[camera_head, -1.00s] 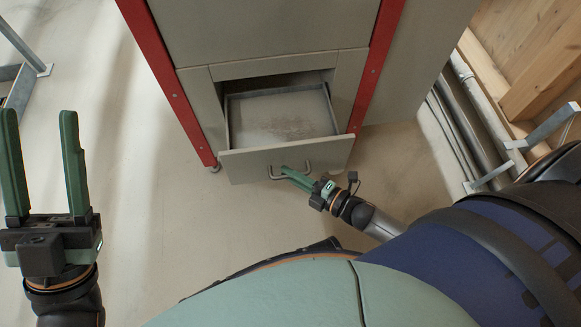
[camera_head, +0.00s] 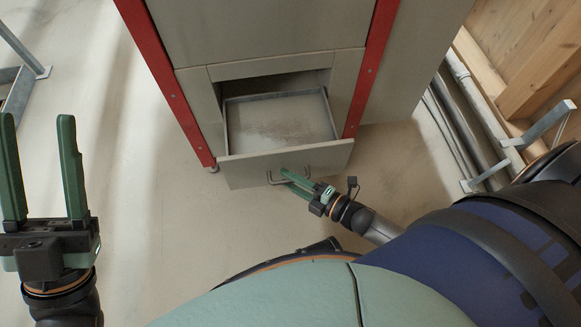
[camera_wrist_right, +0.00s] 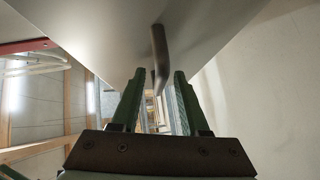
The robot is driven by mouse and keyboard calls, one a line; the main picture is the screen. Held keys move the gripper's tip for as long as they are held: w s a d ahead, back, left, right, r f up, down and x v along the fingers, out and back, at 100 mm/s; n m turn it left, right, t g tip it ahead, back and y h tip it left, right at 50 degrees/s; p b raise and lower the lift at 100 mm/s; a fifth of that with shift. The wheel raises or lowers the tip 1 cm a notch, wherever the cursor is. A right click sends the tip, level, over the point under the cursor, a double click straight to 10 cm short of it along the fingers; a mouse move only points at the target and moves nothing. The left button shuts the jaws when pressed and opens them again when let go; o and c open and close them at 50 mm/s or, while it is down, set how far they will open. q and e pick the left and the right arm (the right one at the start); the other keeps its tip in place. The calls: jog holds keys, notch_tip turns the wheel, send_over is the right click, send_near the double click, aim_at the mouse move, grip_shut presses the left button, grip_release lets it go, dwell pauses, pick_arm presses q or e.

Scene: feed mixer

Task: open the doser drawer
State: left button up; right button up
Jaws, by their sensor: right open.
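The doser drawer (camera_head: 285,166) is a grey box in the lower part of the cabinet, pulled partly out, with a thin layer of pale grains inside. Its bent bar handle (camera_head: 291,177) is on the front panel. My right gripper (camera_head: 289,178) is at the handle with its green fingers open; in the right wrist view the handle (camera_wrist_right: 159,55) shows between and beyond the open fingertips (camera_wrist_right: 160,75). Whether they touch it, I cannot tell. My left gripper (camera_head: 37,120) is open and empty at the left, away from the cabinet.
The grey cabinet (camera_head: 255,35) has red corner posts (camera_head: 165,80). Pipes and a metal bracket (camera_head: 540,125) run along the wooden wall (camera_head: 530,60) at right. Bare floor (camera_head: 140,215) lies in front and left.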

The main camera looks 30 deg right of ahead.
jog(key=shift+s+d, duration=0.1)
jog(key=p+v, duration=0.2)
jog(key=v, duration=1)
jog(key=shift+s+p, duration=0.15)
jog(key=shift+p, duration=0.25)
